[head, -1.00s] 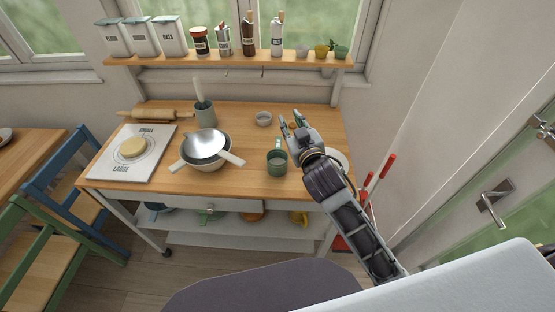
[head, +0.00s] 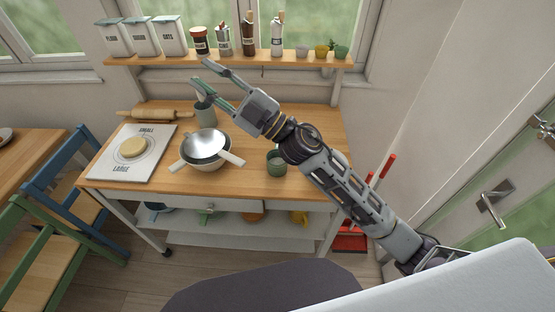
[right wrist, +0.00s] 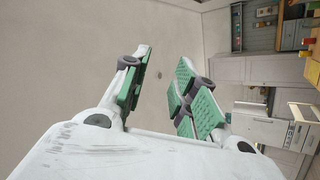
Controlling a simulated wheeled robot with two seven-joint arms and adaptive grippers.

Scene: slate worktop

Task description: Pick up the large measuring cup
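A dark green cup (head: 277,163), which looks like the measuring cup, stands upright on the right part of the wooden worktop in the head view. My right forearm passes just above it and hides its back edge. I cannot tell its size class from here. My right gripper (head: 202,72) is raised above the back left of the worktop, up and left of the cup and well apart from it. The right wrist view shows the same gripper (right wrist: 165,62) with its green-padded fingers spread and nothing between them. My left gripper is not in view.
A metal bowl or colander (head: 206,146) with pale handles stands mid-worktop. A grey-green utensil pot (head: 205,112) stands behind it, below my gripper. A rolling pin (head: 155,115) and a marked board (head: 130,155) lie left. A wall shelf (head: 230,60) holds jars close to my gripper.

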